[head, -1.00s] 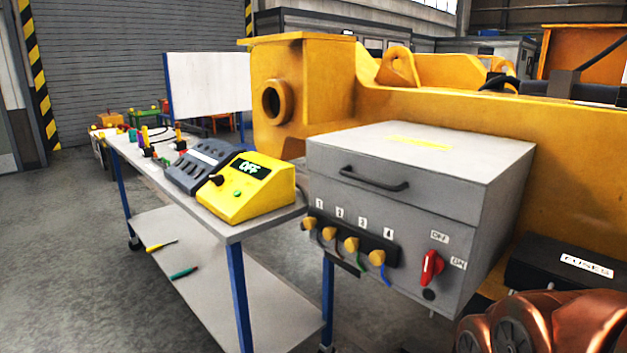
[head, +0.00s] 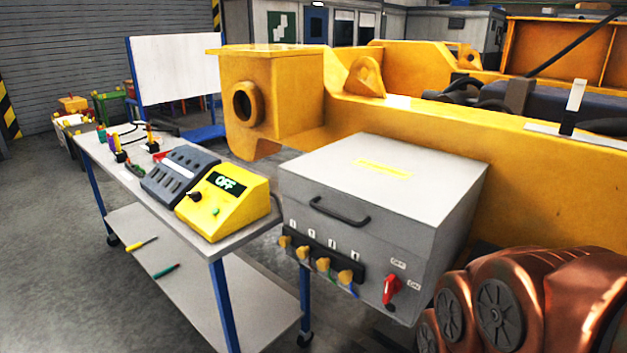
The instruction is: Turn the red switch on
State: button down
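The red switch (head: 390,289) is on the lower right of the front face of a grey metal box (head: 350,221). Its handle stands roughly upright, with a small OFF label (head: 398,264) just above it and an ON label (head: 414,284) to its right. A yellow console (head: 228,205) on the bench to the left has a display that reads OFF. My gripper is not in view, and nothing is seen touching the switch.
Several yellow plugs with cables sit in the box front, left of the switch. A blue-legged bench (head: 226,255) stands at left. A large yellow machine frame (head: 440,150) is behind the box. Floor at left is clear.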

aim_at(393, 284)
jog(key=z, duration=0.9)
jog(key=k, duration=0.75)
jog(key=u, duration=1.8)
